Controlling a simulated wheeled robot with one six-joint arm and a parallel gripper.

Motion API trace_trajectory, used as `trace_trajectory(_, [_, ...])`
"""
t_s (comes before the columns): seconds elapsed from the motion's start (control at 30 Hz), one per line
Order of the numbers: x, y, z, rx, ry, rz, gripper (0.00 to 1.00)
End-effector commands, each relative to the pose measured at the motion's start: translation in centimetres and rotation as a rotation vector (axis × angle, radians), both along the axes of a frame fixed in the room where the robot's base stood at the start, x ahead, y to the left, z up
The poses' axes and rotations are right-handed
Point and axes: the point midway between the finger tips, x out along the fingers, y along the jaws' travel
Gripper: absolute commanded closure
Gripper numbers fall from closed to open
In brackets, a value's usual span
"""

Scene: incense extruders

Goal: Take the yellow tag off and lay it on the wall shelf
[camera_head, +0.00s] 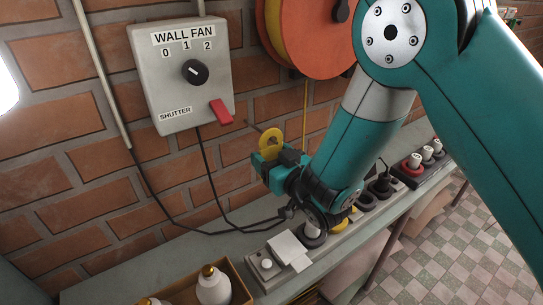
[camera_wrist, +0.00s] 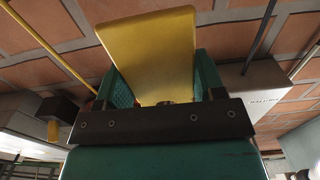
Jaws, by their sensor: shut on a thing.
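The yellow tag (camera_head: 271,141) stands upright in the jaws of my gripper (camera_head: 268,160), just right of and below the wall fan switch box (camera_head: 178,100). It has a hole near its top. A thin dark rod reaches from the box side towards the tag; I cannot tell whether it still passes through the hole. In the wrist view the tag (camera_wrist: 150,48) fills the space between the two green fingers. The wall shelf (camera_head: 185,250) is the long grey ledge along the brick wall, below my gripper.
The box carries a black dial (camera_head: 195,72) and a red lever (camera_head: 221,111). Black cables hang below it. The shelf holds a wooden tray (camera_head: 236,284) with white bottles, a white switch unit (camera_head: 266,264) and a row of plugs. Its stretch left of the tray looks bare. An orange reel (camera_head: 310,35) hangs above.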

Motion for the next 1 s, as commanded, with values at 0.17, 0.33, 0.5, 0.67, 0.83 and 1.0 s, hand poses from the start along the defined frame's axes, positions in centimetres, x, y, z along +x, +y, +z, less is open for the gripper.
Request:
trace_trajectory(0.17, [-0.5,-0.4,-0.1,0.001,-0.001,0.000,0.60])
trace_trajectory(0.33, [-1.1,-0.8,-0.1,0.000,-0.001,0.000,0.60])
trace_trajectory(0.5, [-1.8,-1.2,0.0,0.001,0.000,0.000,0.60])
trace_trajectory(0.67, [-2.3,-1.6,0.0,0.000,0.000,0.000,0.60])
trace_trajectory(0.83, [-2.9,-2.0,0.1,0.000,-0.001,0.000,0.60])
trace_trajectory(1.0, [-3.5,-2.4,0.2,0.001,-0.001,0.000,0.60])
